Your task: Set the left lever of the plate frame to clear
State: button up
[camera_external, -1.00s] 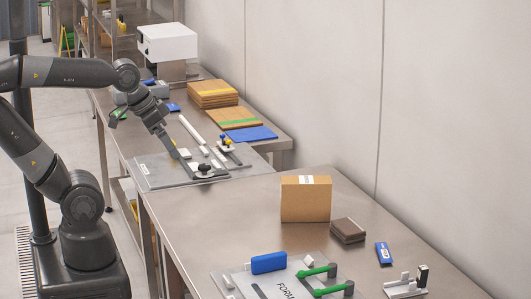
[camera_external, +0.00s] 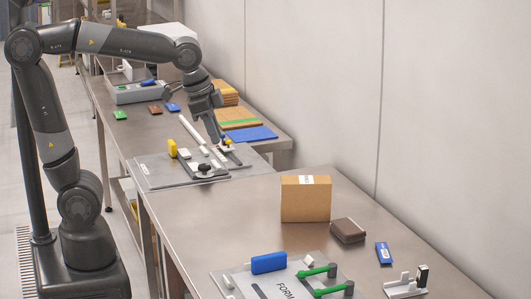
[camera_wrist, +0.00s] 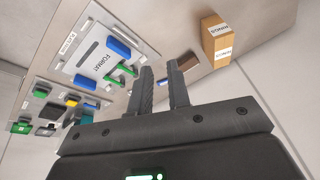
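A light plate marked FORMAT (camera_external: 262,278) lies on the near table and has two green levers. One green lever (camera_external: 315,271) is farther back, the other (camera_external: 331,289) nearer the front; both lie low, pointing left from dark pivots. Any clear marking is too small to read. The plate (camera_wrist: 97,58) and green levers (camera_wrist: 122,72) also show in the wrist view.
A blue block (camera_external: 268,263) sits at the FORMAT plate's back edge. A grey plate (camera_external: 158,170) with a yellow block (camera_external: 172,148) and black knob is on the far table.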

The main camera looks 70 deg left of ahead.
jog(key=w+d+m, duration=0.1)
jog(key=w+d, duration=0.1)
jog(key=w+d+f+m+g, duration=0.1)
jog(key=w+d, duration=0.2)
jog(key=w+d+m, duration=0.1)
jog(key=w+d, duration=0.2)
jog(key=shift+d+f+m+g, duration=0.1)
jog(key=shift+f+m+g, duration=0.2)
jog(key=shift+m, duration=0.1)
grip_shut()
jog(key=w+d+f+m+y, duration=0.1)
jog(key=w+d+f+m, duration=0.1)
jog(key=d+f, duration=0.3)
jog(key=w+d+f+m+g+y, duration=0.1)
jog(key=d+f+m, duration=0.3)
jog(key=d, duration=0.7)
jog(key=w+d+f+m+g+y, duration=0.1)
jog(key=w+d+f+m, duration=0.2)
jog(key=d+f, duration=0.3)
jog(key=w+d, duration=0.1)
jog(key=d, duration=0.2)
jog(key=shift+a, duration=0.1)
jog(key=x, duration=1)
jog(key=shift+f, duration=0.15)
jog(key=a, duration=0.2)
jog(key=shift+a, duration=0.4)
jog(key=shift+a+f, duration=0.2)
jog(key=shift+a, duration=0.4)
